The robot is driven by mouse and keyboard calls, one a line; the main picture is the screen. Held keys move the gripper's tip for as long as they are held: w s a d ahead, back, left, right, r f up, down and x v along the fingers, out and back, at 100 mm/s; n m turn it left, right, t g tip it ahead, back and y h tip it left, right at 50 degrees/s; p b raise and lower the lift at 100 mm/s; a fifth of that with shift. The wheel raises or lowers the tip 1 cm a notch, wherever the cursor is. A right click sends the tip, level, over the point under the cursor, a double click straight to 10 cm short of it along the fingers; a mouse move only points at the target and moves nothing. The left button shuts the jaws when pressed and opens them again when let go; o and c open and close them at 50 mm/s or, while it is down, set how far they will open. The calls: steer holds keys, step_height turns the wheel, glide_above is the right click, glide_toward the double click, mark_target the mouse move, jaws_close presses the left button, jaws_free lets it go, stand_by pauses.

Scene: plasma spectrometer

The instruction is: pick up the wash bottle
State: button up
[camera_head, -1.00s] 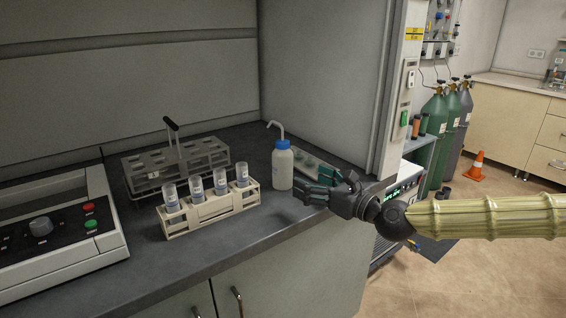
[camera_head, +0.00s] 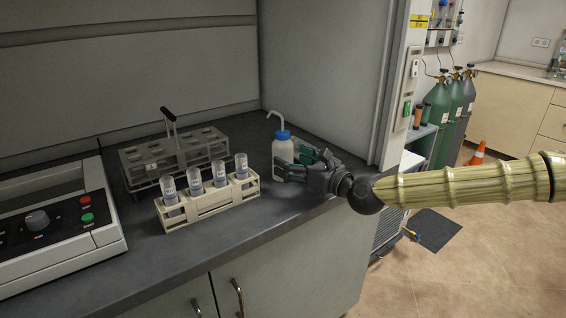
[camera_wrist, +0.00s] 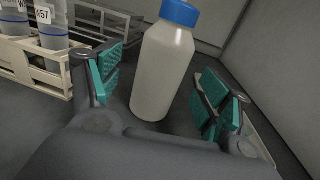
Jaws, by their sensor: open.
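The wash bottle (camera_head: 283,152) is white with a blue cap and a bent spout. It stands upright on the dark bench top, near the right wall of the hood. In the wrist view the bottle (camera_wrist: 163,72) stands between the two teal-padded fingers, with a gap on each side. My gripper (camera_head: 290,170) reaches in from the right at the bottle's lower body. It is open, and the wrist view shows its fingers (camera_wrist: 160,95) spread either side of the bottle. The bottle's spout is out of the wrist view.
A beige rack (camera_head: 212,207) with several capped sample tubes stands left of the bottle. Behind it is a clear rack (camera_head: 150,168) with a black handle. A control-panel instrument (camera_head: 60,240) fills the far left. The bench's front edge lies just below my gripper.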

steer(key=shift+x, duration=2.05)
steer(key=shift+w+d+f, duration=0.1)
steer(key=c, duration=0.8)
